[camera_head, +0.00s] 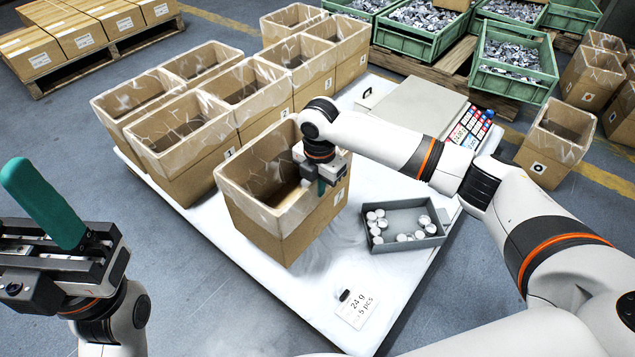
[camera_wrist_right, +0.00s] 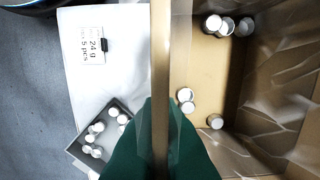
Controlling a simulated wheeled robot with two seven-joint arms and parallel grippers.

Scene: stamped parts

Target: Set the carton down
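The carton (camera_head: 255,228), an open brown box with a clear liner, is upright at the near edge of the group of cartons, over the white table. Whether its base touches the table is hard to tell. My right gripper (camera_head: 322,186) is at its right-hand wall. In the right wrist view the green fingers (camera_wrist_right: 160,140) lie on both sides of the carton's wall (camera_wrist_right: 160,60), closed on it. Several white round parts (camera_wrist_right: 186,96) lie inside the carton. My left gripper (camera_head: 45,205) is at the far left, away from the carton, with green finger pads pointing up; its opening is unclear.
A grey tray (camera_head: 385,247) with white round parts stands right of the carton. A label card (camera_head: 357,308) lies at the table's (camera_head: 300,290) near end. Several open cartons (camera_head: 190,160) stand behind. A scale (camera_head: 420,108) is at the back right.

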